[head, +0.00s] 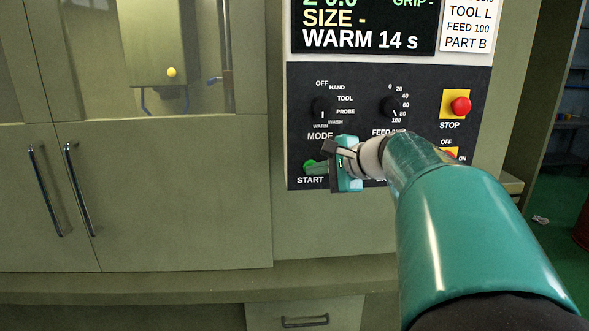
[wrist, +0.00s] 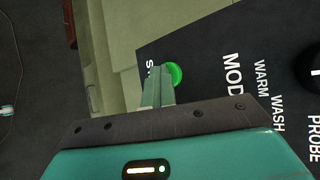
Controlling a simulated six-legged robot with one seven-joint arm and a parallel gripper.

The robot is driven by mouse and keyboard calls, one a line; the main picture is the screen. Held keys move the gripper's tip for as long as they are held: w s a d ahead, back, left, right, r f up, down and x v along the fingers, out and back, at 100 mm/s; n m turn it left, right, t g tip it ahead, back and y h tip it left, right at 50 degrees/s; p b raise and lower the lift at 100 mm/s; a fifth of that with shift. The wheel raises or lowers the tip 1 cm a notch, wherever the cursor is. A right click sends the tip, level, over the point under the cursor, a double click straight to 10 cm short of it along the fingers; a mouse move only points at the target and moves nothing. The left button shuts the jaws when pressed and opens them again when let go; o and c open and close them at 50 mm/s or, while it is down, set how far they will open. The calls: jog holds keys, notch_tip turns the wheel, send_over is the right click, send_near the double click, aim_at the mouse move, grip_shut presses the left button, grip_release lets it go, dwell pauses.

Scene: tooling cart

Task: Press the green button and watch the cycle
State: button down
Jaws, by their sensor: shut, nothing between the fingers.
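The green START button (head: 309,163) is at the lower left of the dark control panel (head: 354,140), partly hidden by my gripper. In the wrist view the button (wrist: 176,75) looks bright green, just beyond my fingertips. My gripper (head: 312,169) is shut and empty, its fingers pointing at the button. In the wrist view the closed fingers (wrist: 160,80) overlap the button's lower left edge. I cannot tell whether they touch it. The display (head: 365,25) above the panel reads "SIZE -" and "WARM 14 s".
The mode knob (head: 321,106) and feed knob (head: 390,105) are above my gripper. A red STOP button (head: 460,105) is at the right. A window (head: 177,60) and cabinet door handles (head: 77,188) are at the left.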

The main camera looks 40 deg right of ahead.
dwell(0.3)
jog(key=shift+s+a+f, duration=0.1)
jog(key=shift+s+a, duration=0.4)
jog(key=shift+s, duration=0.2)
jog(key=shift+s, duration=0.1)
jog(key=shift+s+a, duration=0.75)
jog(key=shift+s, duration=0.25)
jog(key=shift+s+a, duration=0.7)
jog(key=shift+s, duration=0.3)
dwell(4.9)
